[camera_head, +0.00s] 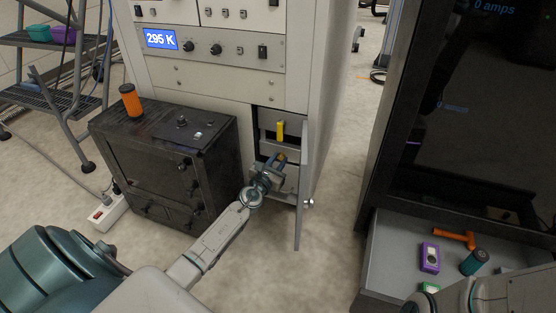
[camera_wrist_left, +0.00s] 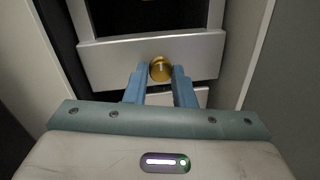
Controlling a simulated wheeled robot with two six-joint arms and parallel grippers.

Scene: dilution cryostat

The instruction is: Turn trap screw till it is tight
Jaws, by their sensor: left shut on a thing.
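The trap screw (camera_wrist_left: 160,68) shows in the left wrist view as a round brass knob on the front of a light grey metal panel (camera_wrist_left: 105,62). My left gripper (camera_wrist_left: 158,75) has its blue fingers on either side of the knob and is shut on it. In the head view my left gripper (camera_head: 277,161) reaches into the open bay of the cabinet, and its fingers mostly hide the knob. A yellow handle (camera_head: 281,130) stands upright just above it. My right gripper is not in view.
The open cabinet door (camera_head: 301,190) stands close to the right of my left gripper. A dark box (camera_head: 150,165) with an orange bottle (camera_head: 130,100) on top stands at left. A grey drawer (camera_head: 390,240) at right holds a purple item (camera_head: 429,257) and an orange tool (camera_head: 455,238).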

